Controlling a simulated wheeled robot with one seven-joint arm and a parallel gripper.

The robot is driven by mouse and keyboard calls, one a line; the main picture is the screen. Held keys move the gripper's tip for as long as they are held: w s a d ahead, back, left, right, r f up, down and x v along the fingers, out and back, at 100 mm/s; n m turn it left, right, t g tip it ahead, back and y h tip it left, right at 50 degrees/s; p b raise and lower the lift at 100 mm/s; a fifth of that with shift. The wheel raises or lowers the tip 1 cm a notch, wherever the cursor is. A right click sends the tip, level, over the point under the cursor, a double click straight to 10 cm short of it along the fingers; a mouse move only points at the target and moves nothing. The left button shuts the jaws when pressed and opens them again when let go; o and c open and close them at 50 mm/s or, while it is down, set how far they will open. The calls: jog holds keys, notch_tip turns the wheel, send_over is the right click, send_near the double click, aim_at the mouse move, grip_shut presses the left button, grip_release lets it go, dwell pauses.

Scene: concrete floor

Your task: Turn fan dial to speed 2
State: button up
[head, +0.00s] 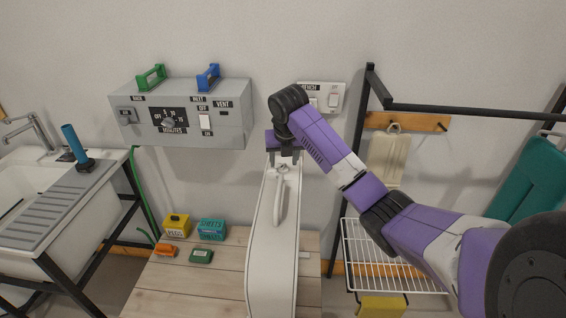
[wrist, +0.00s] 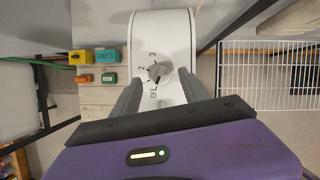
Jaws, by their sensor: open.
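The fan dial (wrist: 158,72) shows in the wrist view on a white body, with marks 3, 2 and OFF around it; its knob is grey with a dark part. I cannot tell for sure which mark it points at. The white body (head: 262,255) stands on the wooden bench in the head view, with a raised handle-like part on it. My gripper (head: 284,157) is at the top of this body. In the wrist view its two grey fingers are apart, one on each side of the dial, with nothing held. Whether they touch the dial is unclear.
A grey control box (head: 185,112) with a minutes dial hangs on the wall at left. Small labelled boxes (head: 177,225) sit on the bench (head: 190,285) left of the white body. A sink (head: 50,215) is far left, a wire rack (head: 385,255) right.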

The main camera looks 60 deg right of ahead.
jog(key=shift+x, duration=1.2)
grip_shut()
